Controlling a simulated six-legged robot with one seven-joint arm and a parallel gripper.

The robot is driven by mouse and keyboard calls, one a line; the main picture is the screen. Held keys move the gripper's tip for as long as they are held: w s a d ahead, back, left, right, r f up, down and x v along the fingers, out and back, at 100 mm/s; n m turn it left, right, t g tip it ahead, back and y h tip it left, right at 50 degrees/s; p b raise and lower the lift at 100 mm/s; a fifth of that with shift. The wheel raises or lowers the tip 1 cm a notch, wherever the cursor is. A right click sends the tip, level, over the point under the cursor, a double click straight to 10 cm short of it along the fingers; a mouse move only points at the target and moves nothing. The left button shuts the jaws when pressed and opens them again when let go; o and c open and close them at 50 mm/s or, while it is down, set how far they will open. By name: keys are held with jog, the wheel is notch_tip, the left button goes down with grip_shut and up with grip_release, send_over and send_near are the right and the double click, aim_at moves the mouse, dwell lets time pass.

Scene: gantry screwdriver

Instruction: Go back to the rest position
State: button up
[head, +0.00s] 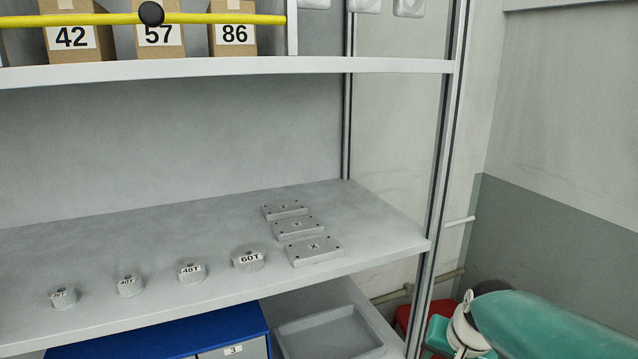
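My gripper does not show in the head view. A teal and white part of my arm fills the lower right corner, beside the shelf unit and apart from it. No fingers can be made out there, so I cannot see what the gripper holds, if anything.
The grey shelf (150,245) bears several round labelled parts, one marked 60T (249,259), and three flat plates, one marked X (314,250). Above are boxes 42 (72,38), 57 (160,36) and 86 (234,36) behind a yellow bar (215,19). Below are a blue cabinet (165,338) and grey tray (330,327).

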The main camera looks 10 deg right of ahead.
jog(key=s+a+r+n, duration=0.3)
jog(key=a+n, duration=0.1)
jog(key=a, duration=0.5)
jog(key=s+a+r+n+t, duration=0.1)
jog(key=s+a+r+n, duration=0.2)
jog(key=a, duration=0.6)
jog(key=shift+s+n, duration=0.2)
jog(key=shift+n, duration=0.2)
